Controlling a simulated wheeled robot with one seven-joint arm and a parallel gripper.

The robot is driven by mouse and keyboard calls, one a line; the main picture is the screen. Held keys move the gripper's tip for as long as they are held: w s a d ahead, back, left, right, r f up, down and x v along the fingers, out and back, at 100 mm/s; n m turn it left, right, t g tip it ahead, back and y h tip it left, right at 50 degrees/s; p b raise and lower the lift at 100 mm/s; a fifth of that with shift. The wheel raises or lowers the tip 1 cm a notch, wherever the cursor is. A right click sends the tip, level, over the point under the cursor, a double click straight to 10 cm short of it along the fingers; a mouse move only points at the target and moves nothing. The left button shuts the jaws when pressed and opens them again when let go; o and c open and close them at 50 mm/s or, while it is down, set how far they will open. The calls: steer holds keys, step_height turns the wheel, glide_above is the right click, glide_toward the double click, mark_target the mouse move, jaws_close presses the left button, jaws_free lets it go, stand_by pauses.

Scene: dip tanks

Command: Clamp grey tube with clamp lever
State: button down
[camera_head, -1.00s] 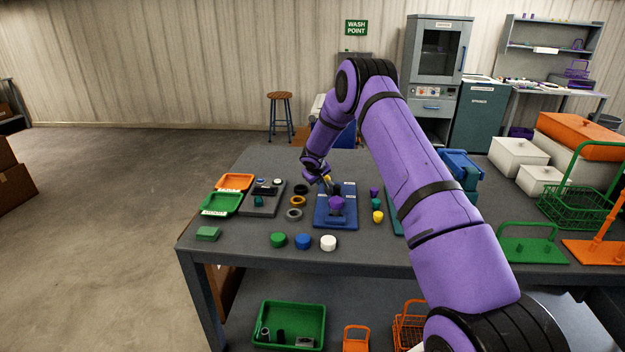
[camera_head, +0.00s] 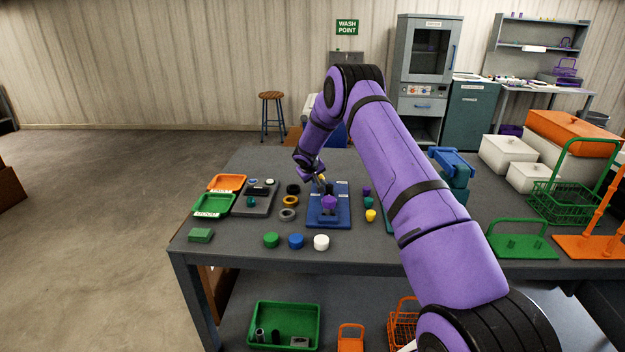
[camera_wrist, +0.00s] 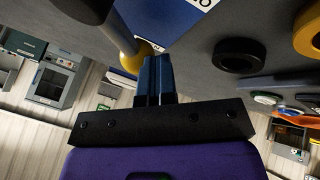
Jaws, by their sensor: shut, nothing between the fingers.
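The clamp lever shows in the wrist view as a grey rod (camera_wrist: 115,28) with a yellow ball knob (camera_wrist: 137,60). It belongs to a blue clamp board (camera_head: 343,218) on the table, which carries a purple block (camera_head: 329,202) and dark parts. My gripper (camera_wrist: 154,62) is shut and empty. Its blue fingertips are right beside the yellow knob; I cannot tell whether they touch it. In the head view my gripper (camera_head: 319,179) is at the back of the clamp board, small and partly hidden by my wrist. I cannot make out a grey tube in the clamp.
Black, yellow and grey rings (camera_head: 288,214) lie left of the board. Green, blue and white caps (camera_head: 296,241) stand in front. Small coloured pieces (camera_head: 370,215) stand to the right. Green and orange trays (camera_head: 209,213) lie at the left. A green bin (camera_head: 314,312) sits on the lower shelf.

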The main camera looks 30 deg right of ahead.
steer(key=d+m, duration=0.1)
steer(key=d+m+g+h, duration=0.1)
steer(key=m, duration=0.1)
steer(key=shift+w+g, duration=0.3)
steer(key=shift+w, duration=0.05)
steer(key=d+m+g, duration=0.1)
steer(key=m, duration=0.1)
steer(key=d+m+g, duration=0.1)
steer(key=shift+d+m+h, duration=0.3)
steer(key=shift+m+h, duration=0.1)
steer(key=d+m+g, duration=0.1)
steer(key=m, duration=0.1)
steer(key=s+d+m+g, duration=0.1)
steer(key=m, duration=0.1)
steer(key=shift+s+d+m+g, duration=0.15)
steer(key=shift+d+m+g, duration=0.25)
steer(key=shift+s+d, duration=0.4)
steer(key=shift+d, duration=0.05)
